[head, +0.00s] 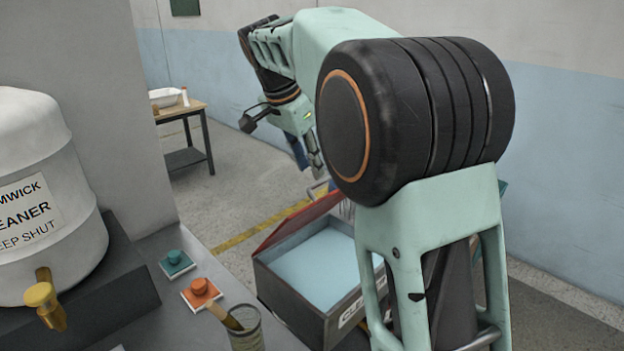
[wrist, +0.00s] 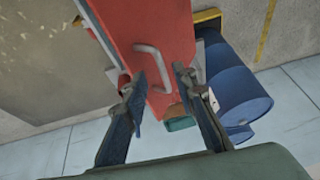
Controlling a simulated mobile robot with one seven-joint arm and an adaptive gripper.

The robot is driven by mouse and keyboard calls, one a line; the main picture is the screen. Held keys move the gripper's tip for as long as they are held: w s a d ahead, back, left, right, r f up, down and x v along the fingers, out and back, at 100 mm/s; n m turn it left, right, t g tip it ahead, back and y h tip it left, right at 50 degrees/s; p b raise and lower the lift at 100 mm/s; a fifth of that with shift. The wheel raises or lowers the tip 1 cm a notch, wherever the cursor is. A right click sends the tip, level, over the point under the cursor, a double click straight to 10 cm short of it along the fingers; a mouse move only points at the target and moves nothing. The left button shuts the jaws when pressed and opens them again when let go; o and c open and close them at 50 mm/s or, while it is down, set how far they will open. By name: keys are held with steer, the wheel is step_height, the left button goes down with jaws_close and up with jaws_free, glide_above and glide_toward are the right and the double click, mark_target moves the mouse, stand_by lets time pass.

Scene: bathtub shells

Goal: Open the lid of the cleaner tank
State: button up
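The cleaner tank is a dark box (head: 291,311) with a partly hidden label starting "CLE" and pale blue liquid (head: 318,268) inside. Its red lid (head: 296,222) stands raised along the far-left edge, seen nearly edge-on, and the liquid is uncovered. In the wrist view the red lid (wrist: 172,25) shows its face with a grey loop handle (wrist: 150,62). My gripper (head: 313,168) is above and behind the raised lid. In the wrist view my gripper (wrist: 160,72) has its fingers apart, with the handle just beyond the tips. I cannot tell whether they touch. My arm hides the box's right side.
A white drum (head: 40,190) labelled "CLEANER" and "KEEP SHUT", with a brass tap (head: 45,300), stands at left. Blue barrels (wrist: 235,85) stand near the lid. Open floor lies behind.

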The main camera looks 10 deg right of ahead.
mark_target(313, 185)
steer(key=shift+x, duration=2.2)
steer(key=shift+c, duration=0.3)
jaws_close()
